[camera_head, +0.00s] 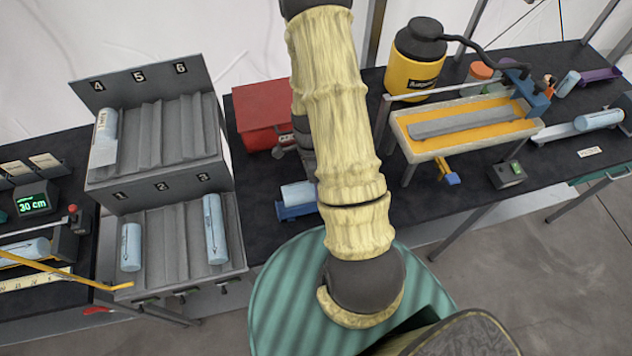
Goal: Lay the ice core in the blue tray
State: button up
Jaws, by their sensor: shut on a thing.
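A pale blue ice core (297,194) shows at the left side of my arm, in the middle of the table. It is at the blue tray (294,212), and my arm covers its right part. I cannot tell whether it rests on the tray floor or is just above it. My gripper (311,168) shows only as a dark grey sliver behind my arm, right over the core. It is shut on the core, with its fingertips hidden.
A numbered grey rack (160,180) at left holds several other cores. A red box (262,112) stands behind the tray. At right are a yellow tank (416,62), a white-rimmed trough (465,120) and a small grey box (506,175).

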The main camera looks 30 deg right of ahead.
jog(key=shift+f+b, duration=1.65)
jog(key=shift+f, duration=0.85)
jog(key=shift+f, duration=0.1)
jog(key=o, duration=1.4)
jog(key=shift+o, duration=0.2)
jog(key=b+v, duration=0.3)
jog(key=v, duration=1.4)
jog(key=shift+r, duration=0.25)
